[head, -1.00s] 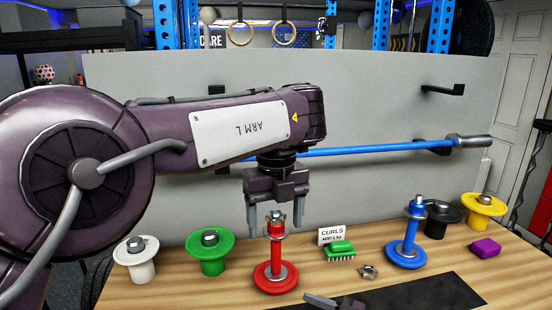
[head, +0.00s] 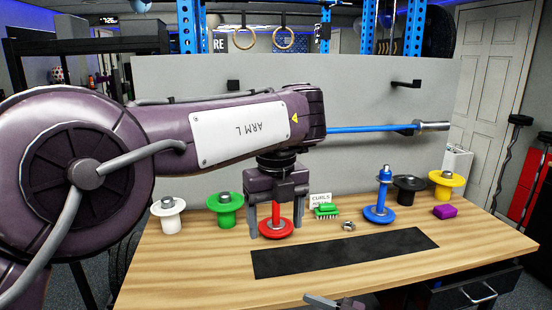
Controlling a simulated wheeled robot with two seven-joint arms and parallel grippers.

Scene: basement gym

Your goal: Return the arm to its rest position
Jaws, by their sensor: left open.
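My left arm reaches in from the left. Its purple-grey gripper (head: 276,222) points down with its two fingers apart and nothing held between them. In the picture the fingers overlap a red stand (head: 276,229) with a round base on the wooden table. The red stand seems to be behind the fingers, upright and apart from them; its top is hidden by the gripper. A small grey piece at the bottom edge looks like the tip of my right gripper (head: 336,302); its jaws cannot be made out.
A blue bar (head: 370,129) hangs behind.

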